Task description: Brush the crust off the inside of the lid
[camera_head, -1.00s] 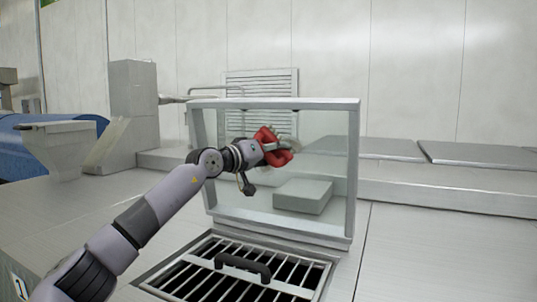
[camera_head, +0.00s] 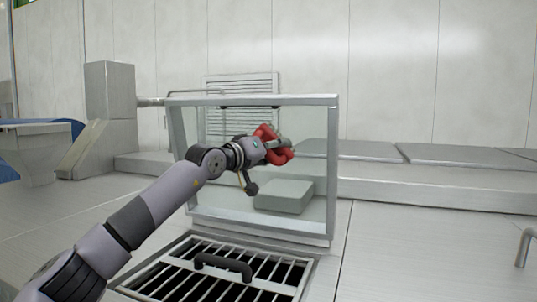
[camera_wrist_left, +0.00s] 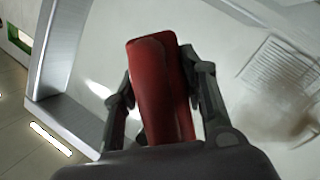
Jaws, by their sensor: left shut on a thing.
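The lid (camera_head: 327,165) stands upright, a metal frame around a clear pane, behind the floor opening. My left gripper (camera_head: 274,146) is in front of the pane, in its upper middle. It is shut on a red thing (camera_head: 283,157), likely the brush; in the left wrist view the red block (camera_wrist_left: 160,88) sits between both fingers. Its bristles are hidden, and I cannot tell whether it touches the pane. A brownish smear, likely the crust (camera_wrist_left: 285,115), shows on the pane to the right in the left wrist view. My right gripper is not in view.
A barred grate (camera_head: 190,283) with a dark handle (camera_head: 223,266) covers the opening before the lid. A grey block (camera_head: 284,196) shows through the pane. A bent metal rail (camera_head: 524,247) stands at the far right.

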